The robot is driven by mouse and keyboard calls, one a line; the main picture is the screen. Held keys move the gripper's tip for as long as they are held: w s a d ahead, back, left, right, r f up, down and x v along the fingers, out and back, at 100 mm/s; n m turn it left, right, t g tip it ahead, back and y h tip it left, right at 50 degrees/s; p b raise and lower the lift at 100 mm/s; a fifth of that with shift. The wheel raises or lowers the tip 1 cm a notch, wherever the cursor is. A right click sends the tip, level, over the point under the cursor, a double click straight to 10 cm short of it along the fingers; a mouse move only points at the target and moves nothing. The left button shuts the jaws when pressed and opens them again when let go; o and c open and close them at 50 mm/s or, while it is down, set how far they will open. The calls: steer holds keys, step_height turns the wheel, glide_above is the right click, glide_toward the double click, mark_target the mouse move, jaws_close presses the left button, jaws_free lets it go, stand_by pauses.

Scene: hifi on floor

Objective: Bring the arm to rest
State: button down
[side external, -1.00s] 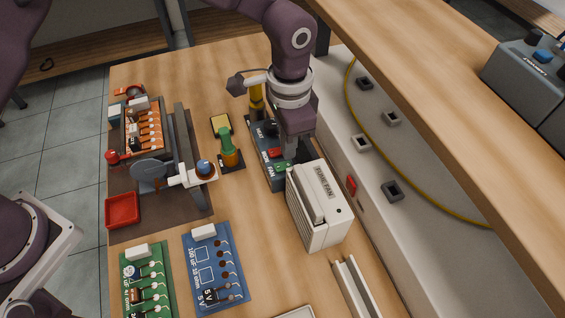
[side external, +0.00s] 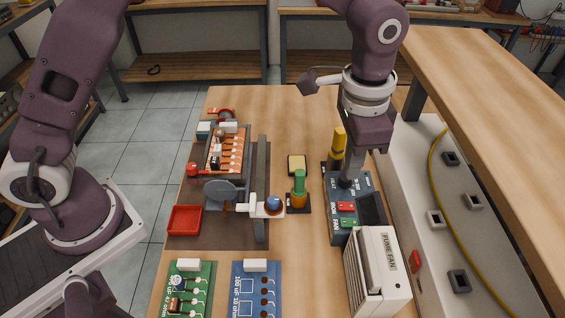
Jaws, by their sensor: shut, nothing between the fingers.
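My gripper (side external: 347,183) points down over the back part of the dark blue-grey control box (side external: 337,233). Its narrow fingers are together with nothing between them. The red switch (side external: 346,206) and green switch (side external: 348,222) on the box lie just in front of the fingertips. I cannot tell whether the tips touch the box. The yellow-handled iron (side external: 337,146) stands upright close to the left of my gripper.
The white fume fan (side external: 377,268) stands in front of the box. A green-and-orange item (side external: 299,190), a board holder (side external: 262,206), a red tray (side external: 184,220), and a green board (side external: 190,290) and blue board (side external: 257,290) lie left. A shelf edge (side external: 480,130) rises right.

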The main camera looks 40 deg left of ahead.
steer(key=s+a+r+n+t, duration=0.35)
steer(key=s+a+r, duration=0.55)
steer(key=a+r, duration=0.5)
steer(key=s+a+f+n+t, duration=0.1)
steer(key=s+a+n, duration=0.3)
steer(key=s, duration=1)
steer(key=a, duration=0.3)
steer(key=shift+a+f+n, duration=0.2)
steer(key=shift+n, duration=0.15)
steer(key=shift+t, duration=0.25)
